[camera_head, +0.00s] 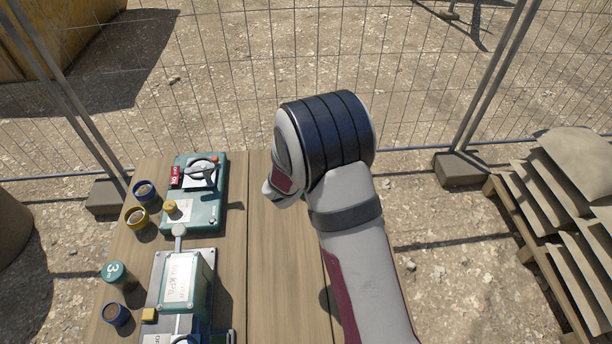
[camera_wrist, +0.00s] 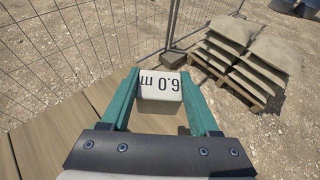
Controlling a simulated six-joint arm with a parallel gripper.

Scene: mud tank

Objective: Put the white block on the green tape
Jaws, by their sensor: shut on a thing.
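In the wrist view my gripper (camera_wrist: 159,76) has two teal fingers shut on a white block (camera_wrist: 160,88), one finger on each side. The block's face carries the black marking "6.0 m", upside down in this view. The block is held out past plank edges, with pale ground behind it. In the head view my arm hides the gripper and the block.
The wooden table (camera_head: 262,230) has bare planks in its middle. A teal device with a dial (camera_head: 207,218) and a pale green box (camera_head: 188,280) stand left. Several small round pots line the left edge. Wire fence (camera_head: 270,60) stands behind; stacked sacks (camera_head: 560,215) lie right.

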